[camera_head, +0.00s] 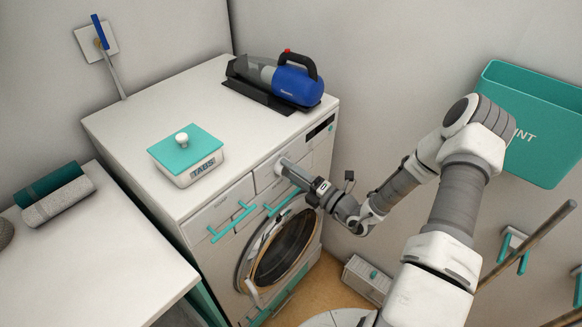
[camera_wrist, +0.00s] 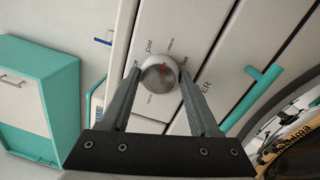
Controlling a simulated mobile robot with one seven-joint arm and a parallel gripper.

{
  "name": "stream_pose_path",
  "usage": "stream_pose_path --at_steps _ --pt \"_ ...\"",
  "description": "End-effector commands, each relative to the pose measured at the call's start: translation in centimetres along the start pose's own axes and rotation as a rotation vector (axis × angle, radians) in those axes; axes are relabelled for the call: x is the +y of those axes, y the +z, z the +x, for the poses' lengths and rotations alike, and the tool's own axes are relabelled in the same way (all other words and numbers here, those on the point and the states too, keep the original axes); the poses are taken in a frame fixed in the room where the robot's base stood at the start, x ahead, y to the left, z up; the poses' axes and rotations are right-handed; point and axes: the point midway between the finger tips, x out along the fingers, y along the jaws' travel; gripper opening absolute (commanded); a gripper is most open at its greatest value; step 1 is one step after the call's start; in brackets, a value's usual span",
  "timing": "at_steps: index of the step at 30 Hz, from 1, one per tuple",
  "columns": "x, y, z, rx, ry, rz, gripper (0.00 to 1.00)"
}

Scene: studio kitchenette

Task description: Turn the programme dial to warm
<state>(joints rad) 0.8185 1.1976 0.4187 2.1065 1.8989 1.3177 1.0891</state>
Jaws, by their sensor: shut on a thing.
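The programme dial (camera_wrist: 159,74) is a round silver knob on the white front panel of the washing machine (camera_head: 205,215). It carries a red mark on its upper right side in the wrist view. Small printed words stand around it; one at the upper left looks like "Cold", and the others are too small to read surely. My gripper (camera_wrist: 160,80) has one finger on each side of the dial and is shut on it. In the head view my gripper (camera_head: 288,172) meets the panel, and the dial (camera_head: 280,165) is partly hidden.
Teal handles (camera_head: 232,222) stick out below the dial, above the round door (camera_head: 283,248). A tabs box (camera_head: 190,175) with a teal lid and a blue handheld vacuum (camera_head: 297,84) stand on the machine top. A teal bin (camera_head: 540,165) hangs on the right wall.

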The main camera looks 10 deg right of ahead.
Motion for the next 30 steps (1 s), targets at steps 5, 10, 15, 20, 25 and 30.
stream_pose_path --at_steps 5,10,15,20,25,30 --pt "0.03 -0.02 -0.03 -0.002 -0.001 0.037 0.07" --pt "-0.02 -0.05 -0.02 -0.003 -0.001 0.048 0.07" --pt "-0.03 -0.06 -0.02 -0.003 -0.001 0.048 0.07" --pt "-0.03 -0.06 -0.02 -0.003 -0.001 0.047 0.68" --pt "-0.03 -0.05 -0.02 -0.003 -0.001 0.047 0.92" --pt "-0.02 -0.03 -0.01 -0.003 -0.001 0.047 0.92"
